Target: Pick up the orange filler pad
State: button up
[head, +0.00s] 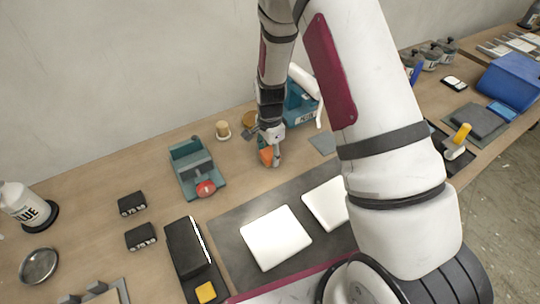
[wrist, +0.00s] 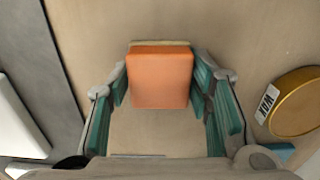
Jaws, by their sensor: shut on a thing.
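The orange filler pad (wrist: 160,78) is a small orange block between the two teal-lined fingers in the wrist view. A tan edge shows along its far side. My gripper (wrist: 162,88) is shut on it, with a finger against each side. In the head view my gripper (head: 269,150) points down over the wooden table, and the orange pad (head: 267,156) shows at its fingertips. I cannot tell whether the pad touches the table.
A teal vise-like tool (head: 197,168) stands left of my gripper. A dark mat (head: 240,222) with white tiles (head: 275,237) lies in front. A round gold tin (wrist: 297,102) is close on the right in the wrist view. Bare table (head: 110,175) lies at left.

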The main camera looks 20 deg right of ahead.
aim_at(270, 152)
jog(key=shift+r, duration=0.1)
jog(key=shift+w+r, duration=0.1)
jog(key=shift+r, duration=0.7)
jog(key=shift+s+r+b, duration=0.2)
jog(key=shift+r+b, duration=0.2)
jog(key=shift+r, duration=0.6)
jog(key=s, duration=0.5)
jog(key=s+r, duration=0.1)
jog(key=s, duration=0.9)
jog(key=shift+s+r, duration=0.15)
jog(key=shift+s, duration=0.25)
jog(key=o, duration=0.7)
jog(key=shift+c, duration=0.2)
jog(key=c, duration=0.4)
